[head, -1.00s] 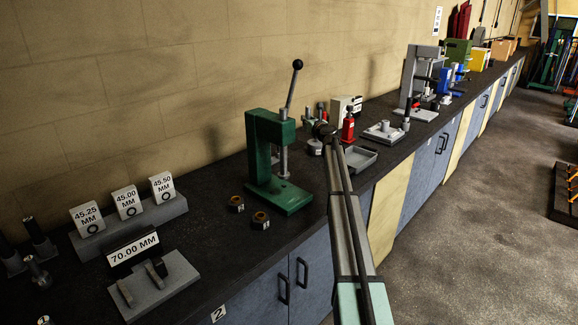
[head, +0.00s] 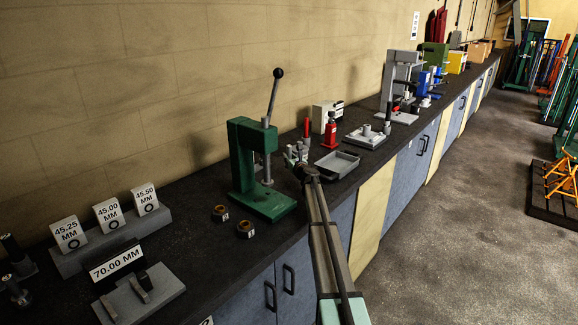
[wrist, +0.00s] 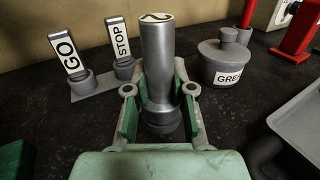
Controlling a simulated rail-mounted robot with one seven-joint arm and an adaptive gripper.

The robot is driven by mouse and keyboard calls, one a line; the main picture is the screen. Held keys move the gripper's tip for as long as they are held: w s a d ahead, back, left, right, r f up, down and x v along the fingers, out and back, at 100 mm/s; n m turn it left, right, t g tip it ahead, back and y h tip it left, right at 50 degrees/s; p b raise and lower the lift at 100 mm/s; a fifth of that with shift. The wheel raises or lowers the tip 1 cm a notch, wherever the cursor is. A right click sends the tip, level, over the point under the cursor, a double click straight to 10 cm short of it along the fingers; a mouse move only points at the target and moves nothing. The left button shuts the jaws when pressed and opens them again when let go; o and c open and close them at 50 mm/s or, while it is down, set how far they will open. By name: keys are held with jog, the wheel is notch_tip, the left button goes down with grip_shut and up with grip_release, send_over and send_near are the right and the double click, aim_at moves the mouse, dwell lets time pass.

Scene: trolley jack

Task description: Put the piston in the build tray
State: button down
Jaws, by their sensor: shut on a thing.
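My gripper (head: 301,155) is over the bench just right of the green press, and also shows in the wrist view (wrist: 160,112). Its green-padded fingers are shut on a grey cylindrical piston (wrist: 157,60) with a pale, marked top and a wider, dark lower end. The piston looks roughly upright. I cannot tell whether its lower end touches the bench. A shallow grey tray (head: 337,164) lies just right of my gripper. Its edge also shows at the right of the wrist view (wrist: 300,118). No label on the tray is visible.
The green press (head: 245,165) is close on the left. A red bottle (head: 331,130) stands behind the tray.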

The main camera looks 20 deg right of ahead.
jog(key=shift+f, duration=2.05)
jog(key=shift+f, duration=0.2)
jog(key=c, duration=1)
grip_release()
jog(key=shift+r, duration=0.2)
jog(key=shift+o, duration=0.6)
jog(key=s+b, duration=0.3)
jog(key=s, duration=0.9)
jog(key=shift+a, duration=0.1)
